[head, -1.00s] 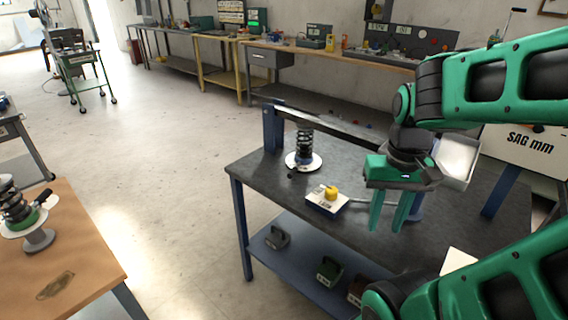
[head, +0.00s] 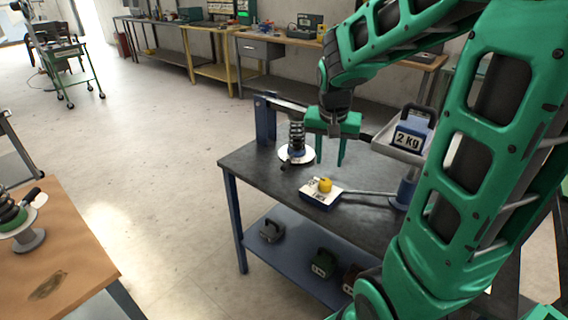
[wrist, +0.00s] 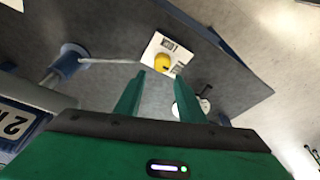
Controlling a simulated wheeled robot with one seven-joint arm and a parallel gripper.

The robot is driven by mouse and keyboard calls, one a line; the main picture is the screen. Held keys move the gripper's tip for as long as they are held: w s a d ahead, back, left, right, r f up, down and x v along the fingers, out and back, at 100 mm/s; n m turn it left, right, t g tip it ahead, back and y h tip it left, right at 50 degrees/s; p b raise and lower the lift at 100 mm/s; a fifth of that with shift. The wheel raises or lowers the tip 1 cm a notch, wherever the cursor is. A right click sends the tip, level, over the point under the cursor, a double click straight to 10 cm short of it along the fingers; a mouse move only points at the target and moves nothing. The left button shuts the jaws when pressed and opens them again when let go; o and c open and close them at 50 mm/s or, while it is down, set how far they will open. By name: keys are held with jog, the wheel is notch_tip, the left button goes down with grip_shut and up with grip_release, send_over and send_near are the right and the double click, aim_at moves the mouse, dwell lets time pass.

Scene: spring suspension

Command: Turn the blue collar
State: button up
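A dark coil spring (head: 297,137) stands upright on a round white plate (head: 305,159) at the back left of the dark table. A blue collar (head: 297,153) shows small at the spring's foot, with a dark handle beside it. My gripper (head: 328,163) is open and empty, pointing down to the right of the spring and apart from it. In the wrist view my gripper (wrist: 159,77) shows two spread fingers with nothing between them. The plate (wrist: 180,110) is partly hidden there behind the right finger, and I cannot make out the collar.
A white box with a yellow knob (head: 325,185) lies in front of the spring. A 2 kg weight (head: 409,138) sits on a tray to the right. A blue post (head: 265,122) carries a beam behind the spring. Another spring (head: 14,215) with green stands on the left bench.

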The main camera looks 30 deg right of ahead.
jog(key=m+t, duration=0.2)
send_near(285, 163)
jog(key=x, duration=0.8)
jog(key=shift+f, duration=0.15)
grip_shut()
